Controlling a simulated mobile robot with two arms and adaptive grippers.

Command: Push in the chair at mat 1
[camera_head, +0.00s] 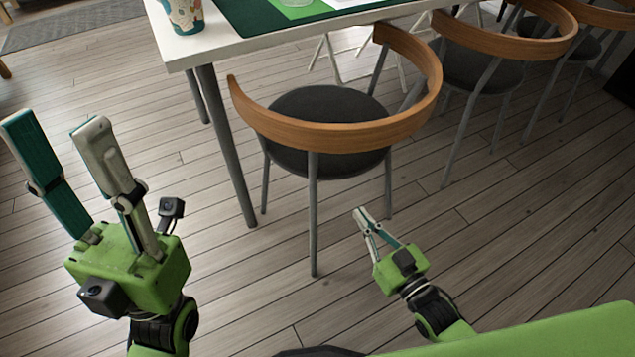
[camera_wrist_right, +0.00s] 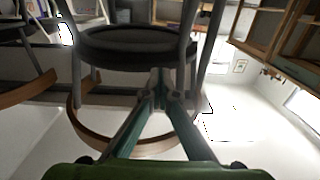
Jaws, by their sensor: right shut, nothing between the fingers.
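The nearest chair (camera_head: 335,138) has a curved wooden backrest, a dark round seat and grey legs. It stands upright at the near side of the white table (camera_head: 215,47), its backrest towards me and its seat mostly clear of the tabletop. A dark green mat (camera_head: 240,18) lies on the table beyond it; no number is readable. My right gripper (camera_head: 361,212) is shut and empty, low in front of the chair's right side. In the right wrist view, the chair's seat (camera_wrist_right: 130,45) shows beyond the shut fingers (camera_wrist_right: 160,80). My left gripper (camera_head: 54,122) is open and empty, raised left of the chair.
More chairs (camera_head: 480,62) of the same kind line the table to the right, the closest one near this chair's backrest. A patterned cup (camera_head: 185,15) stands at the table's left corner. A grey table leg (camera_head: 228,150) is left of the chair. The wooden floor in front is clear.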

